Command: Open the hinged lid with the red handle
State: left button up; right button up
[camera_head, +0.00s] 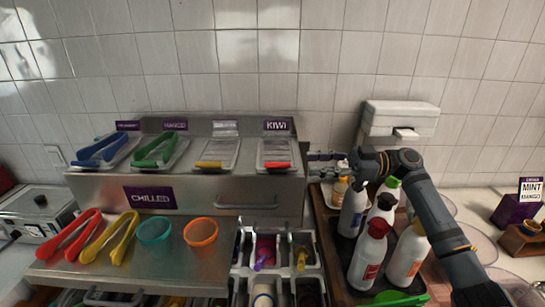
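The hinged lid with the red handle (277,165) lies shut at the right end of the steel topping station, below the KIWI label (277,126). My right gripper (316,165) is just right of this lid, pointing left, with a small gap between its tips and the station's right side. Its two fingers look apart, and nothing shows between them. My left gripper is out of view.
Several bottles, including a red-capped one (369,255), stand below my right arm. A white dispenser (400,118) hangs behind.

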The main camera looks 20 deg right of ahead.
aim_at(289, 165)
jog(key=a+p, duration=0.2)
jog(key=a+r+p, duration=0.1)
jog(key=a, duration=0.2)
jog(key=shift+a+r+p, duration=0.1)
jog(key=shift+r+p, duration=0.1)
jog(key=shift+p, duration=0.15)
jog(key=x, duration=0.1)
jog(key=p+x, duration=0.1)
jog(key=x, duration=0.1)
jog(key=p+x, duration=0.1)
jog(key=x, duration=0.1)
jog(key=shift+w+f, duration=0.2)
jog(key=shift+f, duration=0.2)
jog(key=shift+a, duration=0.1)
jog(key=shift+f, duration=0.1)
jog(key=shift+c, duration=0.4)
jog(key=c, duration=0.5)
grip_shut()
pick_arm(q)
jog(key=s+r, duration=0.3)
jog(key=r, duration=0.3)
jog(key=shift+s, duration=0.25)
